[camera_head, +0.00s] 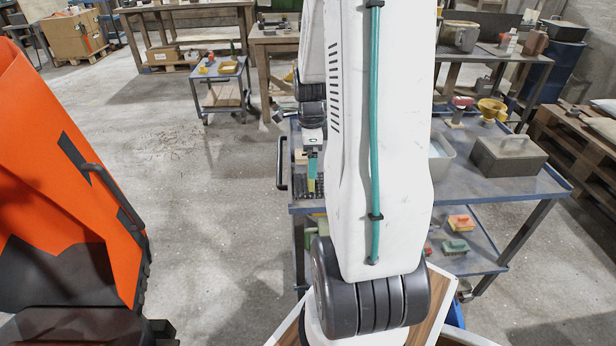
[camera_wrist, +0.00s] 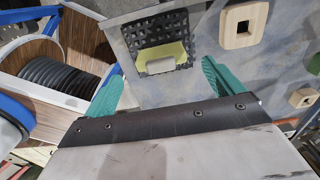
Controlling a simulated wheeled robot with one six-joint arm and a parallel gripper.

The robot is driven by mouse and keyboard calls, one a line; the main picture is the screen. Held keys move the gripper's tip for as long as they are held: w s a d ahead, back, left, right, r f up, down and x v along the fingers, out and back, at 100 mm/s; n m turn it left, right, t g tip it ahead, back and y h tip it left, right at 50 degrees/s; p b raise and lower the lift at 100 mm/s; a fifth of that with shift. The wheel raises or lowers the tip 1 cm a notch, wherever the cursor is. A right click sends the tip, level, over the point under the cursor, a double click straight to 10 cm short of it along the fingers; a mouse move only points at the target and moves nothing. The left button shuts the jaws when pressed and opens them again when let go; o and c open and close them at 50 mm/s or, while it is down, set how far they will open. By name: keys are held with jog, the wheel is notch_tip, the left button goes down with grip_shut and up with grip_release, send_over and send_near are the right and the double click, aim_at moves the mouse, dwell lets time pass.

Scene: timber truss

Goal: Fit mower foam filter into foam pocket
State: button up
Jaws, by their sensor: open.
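A yellow-green foam-like piece (camera_wrist: 172,50) lies in a black mesh tray (camera_wrist: 143,27) on the grey cart top. A pale block (camera_wrist: 160,64) shows at its near edge; I cannot tell whether it is part of it. My gripper (camera_wrist: 163,72) is open, its two teal fingers spread on either side of the near end of the piece, and holds nothing I can see. In the head view, my gripper (camera_head: 313,168) is above the left part of the cart, with the yellow piece (camera_head: 311,187) just below it. I cannot identify the foam pocket for certain.
Wooden blocks with holes (camera_wrist: 243,24) lie right of the tray. The cart (camera_head: 510,187) also carries a grey lidded box (camera_head: 508,155), a pale bin (camera_head: 438,165) and a yellow funnel (camera_head: 492,108). Brushes (camera_head: 455,246) lie on its lower shelf. A large orange body (camera_head: 60,170) stands left; floor between is clear.

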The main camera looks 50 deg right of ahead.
notch_tip(320, 180, down, 6)
jog(key=shift+w+f, duration=0.1)
jog(key=shift+f, duration=0.1)
jog(key=c, duration=1.1)
jog(key=shift+r, duration=0.1)
jog(key=shift+c, duration=0.2)
